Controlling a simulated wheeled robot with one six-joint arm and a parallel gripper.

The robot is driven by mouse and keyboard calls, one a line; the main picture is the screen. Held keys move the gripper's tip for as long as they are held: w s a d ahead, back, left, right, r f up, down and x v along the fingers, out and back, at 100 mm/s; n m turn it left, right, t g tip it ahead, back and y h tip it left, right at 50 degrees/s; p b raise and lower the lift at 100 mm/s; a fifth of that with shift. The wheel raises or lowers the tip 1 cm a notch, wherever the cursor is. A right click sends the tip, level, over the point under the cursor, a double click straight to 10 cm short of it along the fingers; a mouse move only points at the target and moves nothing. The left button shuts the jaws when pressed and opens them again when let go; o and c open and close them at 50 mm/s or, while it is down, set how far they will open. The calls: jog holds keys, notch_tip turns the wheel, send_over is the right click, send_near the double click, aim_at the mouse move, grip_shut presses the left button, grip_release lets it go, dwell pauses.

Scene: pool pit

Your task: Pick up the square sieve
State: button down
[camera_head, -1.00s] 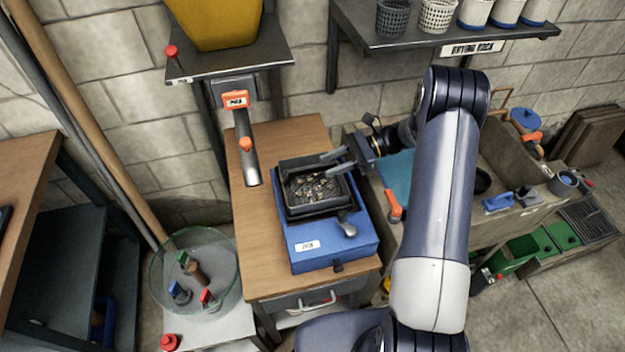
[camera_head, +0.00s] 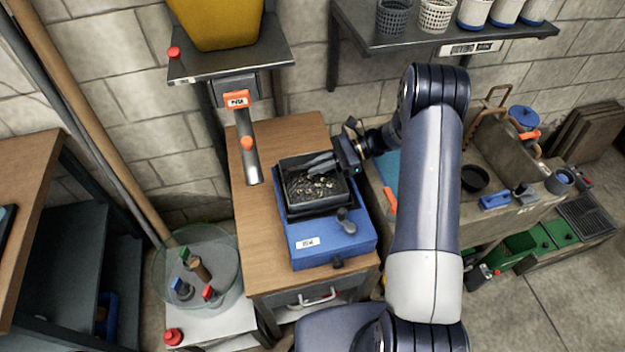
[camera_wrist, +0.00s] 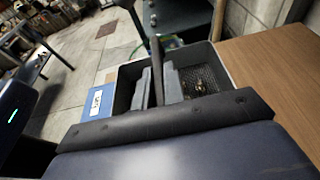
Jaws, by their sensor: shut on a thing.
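The square sieve (camera_head: 318,203) is a dark, open box with a mesh floor and loose bits of grit in it. It sits on top of the blue shaker base (camera_head: 330,246) on the wooden cabinet. Part of that wall is hidden by the fingers. The sieve looks level, and I see no clear gap under it.
A metal chute (camera_head: 249,160) with orange parts hangs left of the sieve. A glass bowl (camera_head: 165,285) with small tools stands at lower left. A shelf (camera_head: 440,40) with baskets is above. A cluttered bench lies to the right. The cabinet top (camera_head: 255,225) is bare left of the base.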

jog(key=shift+r, duration=0.1)
dwell(0.5)
notch_tip(320, 180, up, 10)
jog(key=shift+f+b, duration=0.2)
jog(key=shift+b, duration=0.8)
jog(key=shift+s+r, duration=0.1)
